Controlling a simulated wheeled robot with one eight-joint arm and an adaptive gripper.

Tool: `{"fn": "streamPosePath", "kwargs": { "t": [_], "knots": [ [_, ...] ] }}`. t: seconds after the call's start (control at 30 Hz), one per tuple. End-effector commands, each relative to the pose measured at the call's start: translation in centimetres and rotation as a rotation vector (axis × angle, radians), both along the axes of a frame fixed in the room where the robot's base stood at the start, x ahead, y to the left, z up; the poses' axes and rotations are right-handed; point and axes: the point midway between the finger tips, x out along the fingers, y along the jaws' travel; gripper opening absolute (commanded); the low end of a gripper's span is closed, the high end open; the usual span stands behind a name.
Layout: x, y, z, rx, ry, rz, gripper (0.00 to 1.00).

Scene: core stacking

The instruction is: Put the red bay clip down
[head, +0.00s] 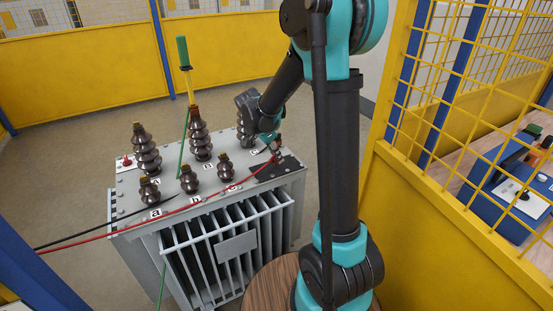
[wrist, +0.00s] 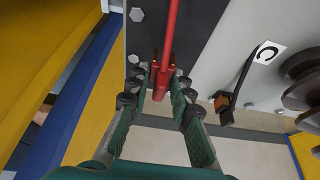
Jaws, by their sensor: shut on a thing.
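The red bay clip (wrist: 162,80) sits between the two fingers of my gripper (wrist: 162,75) in the wrist view, with its red cable running up the picture. My gripper is shut on it. In the head view my gripper (head: 275,149) is low over the right end of the grey transformer's top, at a black pad (head: 287,170). The pad also shows under the clip in the wrist view (wrist: 190,38). I cannot tell whether the clip touches the pad. In the head view the clip is too small to make out.
Several brown ribbed bushings (head: 199,140) stand on the transformer top (head: 130,187). A black clip-like piece with an orange end (wrist: 223,105) lies beside a "C" label (wrist: 266,52). A green-handled pole (head: 183,52) rises behind. Yellow fencing (head: 440,190) stands to the right.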

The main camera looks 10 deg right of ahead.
Motion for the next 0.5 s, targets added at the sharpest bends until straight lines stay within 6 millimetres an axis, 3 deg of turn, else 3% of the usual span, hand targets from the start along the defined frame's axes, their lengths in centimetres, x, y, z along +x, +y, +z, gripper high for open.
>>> {"fn": "streamPosePath", "kwargs": {
  "t": [0.13,0.5],
  "knots": [
    [0.0,0.0,-1.5,0.000,0.000,0.000,0.00],
    [0.0,0.0,-1.8,0.000,0.000,0.000,0.00]
  ]
}}
